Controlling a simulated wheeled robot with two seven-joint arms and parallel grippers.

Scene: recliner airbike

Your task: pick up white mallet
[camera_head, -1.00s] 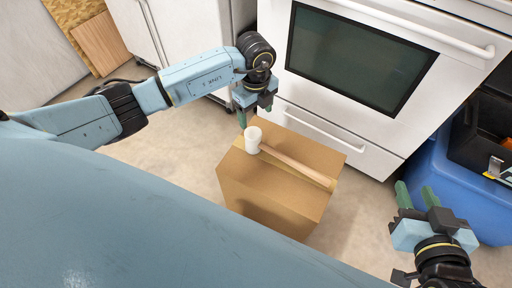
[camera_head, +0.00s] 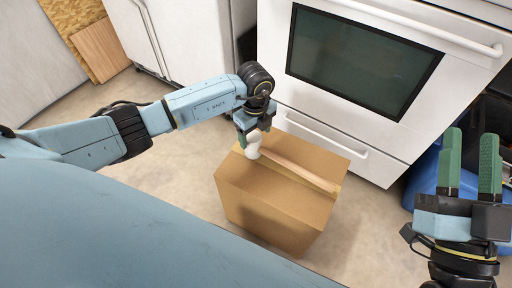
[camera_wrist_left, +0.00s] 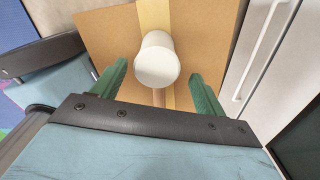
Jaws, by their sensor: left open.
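The white mallet lies on top of a cardboard box (camera_head: 270,205). Its white head (camera_head: 253,150) is at the box's far left edge and its wooden handle (camera_head: 300,172) runs toward the right. My left gripper (camera_head: 254,138) is open at the head. In the left wrist view the mallet head (camera_wrist_left: 156,62) lies between the two green fingers (camera_wrist_left: 158,85), with gaps on both sides, and the handle is mostly hidden behind it. My right gripper (camera_head: 470,160) is open and empty at the right, away from the box.
A white oven (camera_head: 330,110) stands behind the box. A blue bin (camera_head: 428,175) is at the right, partly hidden by my right gripper. White cabinets (camera_head: 180,40) and wooden boards (camera_head: 100,48) are at the back left. The floor left of the box is clear.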

